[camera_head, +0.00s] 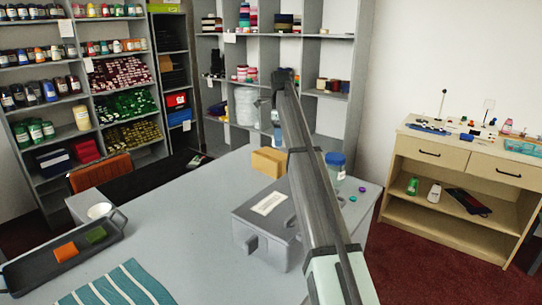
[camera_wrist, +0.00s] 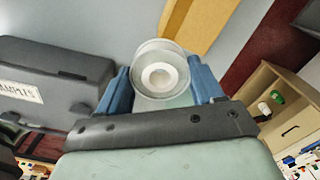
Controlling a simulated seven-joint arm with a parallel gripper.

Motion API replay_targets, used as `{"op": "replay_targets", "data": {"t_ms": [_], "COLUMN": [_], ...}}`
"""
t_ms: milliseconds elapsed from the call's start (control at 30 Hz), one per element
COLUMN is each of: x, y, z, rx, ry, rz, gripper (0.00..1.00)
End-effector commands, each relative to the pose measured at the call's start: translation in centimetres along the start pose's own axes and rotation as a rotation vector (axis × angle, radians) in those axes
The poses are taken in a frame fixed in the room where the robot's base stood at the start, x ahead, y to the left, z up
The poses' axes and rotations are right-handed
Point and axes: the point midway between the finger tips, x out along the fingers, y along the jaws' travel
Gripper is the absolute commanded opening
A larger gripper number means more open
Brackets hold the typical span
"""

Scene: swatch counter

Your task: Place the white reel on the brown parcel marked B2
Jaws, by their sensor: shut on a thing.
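The white reel (camera_wrist: 158,76) sits between the blue fingers of my gripper (camera_wrist: 161,70) in the wrist view, and the gripper is shut on it. In the head view my gripper (camera_head: 277,134) is small, partly behind my arm, above the far side of the grey table. I cannot make out the reel there. The brown parcel (camera_head: 268,162) is a tan block on the table, just below the gripper. Part of it shows beyond the reel in the wrist view (camera_wrist: 202,22). No B2 mark is readable on it.
A grey labelled case (camera_head: 262,225) stands in front of the parcel; it also shows at left in the wrist view (camera_wrist: 50,75). A blue-lidded jar (camera_head: 336,172) stands to the right. A dark tray (camera_head: 40,272), white cup (camera_head: 100,211) and striped cloth (camera_head: 118,284) lie left.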

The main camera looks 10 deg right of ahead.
Motion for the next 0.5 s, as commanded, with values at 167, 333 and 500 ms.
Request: {"op": "replay_targets", "data": {"t_ms": [167, 333, 500], "x": [-2.1, -2.4, -2.3], "y": [-5.5, -6.3, -6.2], "z": [1.7, 2.0, 2.0], "rx": [-0.098, -0.226, -0.3], "ry": [-0.001, -0.001, -0.001], "rz": [-0.002, -0.004, -0.006], "gripper": [0.37, 0.37, 0.37]}}
